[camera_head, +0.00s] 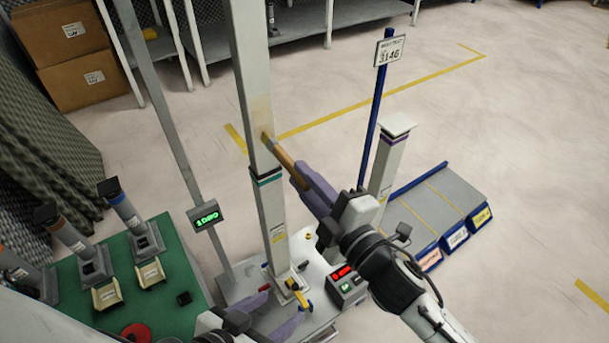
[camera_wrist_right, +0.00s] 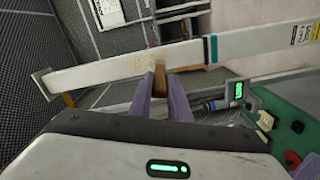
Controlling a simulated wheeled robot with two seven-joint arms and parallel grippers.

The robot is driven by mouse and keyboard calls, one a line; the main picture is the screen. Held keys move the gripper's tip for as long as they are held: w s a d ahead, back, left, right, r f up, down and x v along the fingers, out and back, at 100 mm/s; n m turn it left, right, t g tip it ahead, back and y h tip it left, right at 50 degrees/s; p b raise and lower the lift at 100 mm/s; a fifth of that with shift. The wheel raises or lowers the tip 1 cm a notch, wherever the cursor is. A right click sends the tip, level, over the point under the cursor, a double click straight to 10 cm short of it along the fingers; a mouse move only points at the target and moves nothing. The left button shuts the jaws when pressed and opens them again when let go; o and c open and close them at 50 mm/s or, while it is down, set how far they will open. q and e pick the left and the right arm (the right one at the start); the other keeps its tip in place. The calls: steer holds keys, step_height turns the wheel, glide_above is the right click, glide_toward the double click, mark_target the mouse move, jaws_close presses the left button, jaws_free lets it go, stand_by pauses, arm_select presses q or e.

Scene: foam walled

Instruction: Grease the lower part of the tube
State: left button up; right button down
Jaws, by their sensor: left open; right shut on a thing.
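The tube (camera_head: 251,62) is a tall, pale square tube standing upright in the head view, with a teal band (camera_head: 265,177) partway up. In the right wrist view the tube (camera_wrist_right: 100,74) crosses the picture and carries a tan, speckled patch (camera_wrist_right: 128,66). My right gripper (camera_head: 302,178) is shut on a tan-handled brush (camera_head: 279,153). The brush's tip meets the tube just above the teal band; whether it presses cannot be told. The brush (camera_wrist_right: 180,80) is partly hidden between the purple fingers. My left gripper (camera_head: 268,314) is open and low, near the tube's foot.
A control box (camera_head: 346,283) with a red display stands right of the tube's foot. A green bench (camera_head: 180,285) with several brush holders is at left. A banded post (camera_head: 391,160) and a grey rack (camera_head: 440,205) stand right.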

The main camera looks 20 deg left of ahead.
step_height(320, 180, down, 2)
steer(key=shift+f+b, duration=0.15)
steer(key=shift+b, duration=0.4)
steer(key=shift+d, duration=0.1)
steer(key=p+v, duration=0.2)
steer(key=v, duration=0.4)
steer(key=shift+p, duration=0.35)
steer(key=shift+s+d, duration=0.1)
